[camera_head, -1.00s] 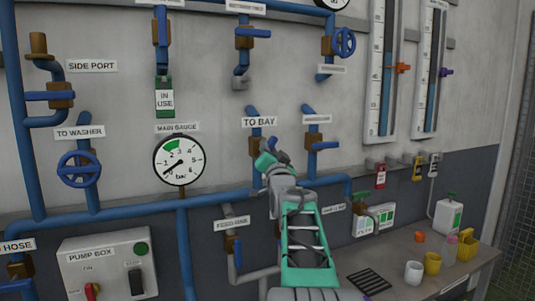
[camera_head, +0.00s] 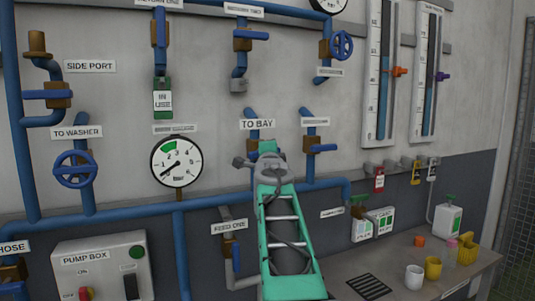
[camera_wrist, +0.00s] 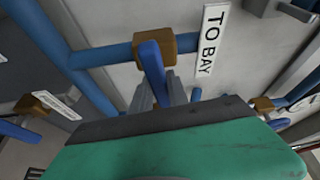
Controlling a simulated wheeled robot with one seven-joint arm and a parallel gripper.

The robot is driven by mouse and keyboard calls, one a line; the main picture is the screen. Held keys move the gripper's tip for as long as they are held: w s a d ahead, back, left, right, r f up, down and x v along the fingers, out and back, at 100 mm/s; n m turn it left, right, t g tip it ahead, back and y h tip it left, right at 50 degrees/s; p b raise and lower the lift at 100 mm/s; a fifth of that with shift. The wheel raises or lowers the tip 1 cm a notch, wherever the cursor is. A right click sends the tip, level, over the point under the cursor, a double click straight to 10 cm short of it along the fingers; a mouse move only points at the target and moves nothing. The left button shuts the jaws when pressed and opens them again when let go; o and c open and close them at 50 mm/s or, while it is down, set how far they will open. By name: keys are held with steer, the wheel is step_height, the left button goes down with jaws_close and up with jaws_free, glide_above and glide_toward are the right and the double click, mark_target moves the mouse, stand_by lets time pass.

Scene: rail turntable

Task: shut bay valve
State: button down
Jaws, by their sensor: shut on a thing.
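The bay valve has a brown body (camera_wrist: 180,43) on a blue pipe, beside the TO BAY label (camera_wrist: 212,38) in the wrist view. Its blue lever (camera_wrist: 150,58) comes off the body between my gripper's grey fingers (camera_wrist: 156,95). The lever looks roughly crosswise to the pipe there, though it is foreshortened. My gripper is shut on the lever. In the head view the TO BAY label (camera_head: 257,124) shows above my wrist, and my arm hides the lever and most of the valve.
A similar valve (camera_head: 312,145) with a blue lever stands close to the right. The main gauge (camera_head: 176,162) is to the left, and the feed valve (camera_head: 230,250) is below left. A bench (camera_head: 405,280) with cups is at lower right.

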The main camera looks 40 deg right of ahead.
steer(key=shift+m, duration=0.6)
steer(key=shift+f, duration=0.1)
steer(key=c, duration=1.3)
jaws_free()
steer(key=b+v, duration=0.3)
steer(key=v, duration=0.5)
steer(key=shift+d, duration=0.1)
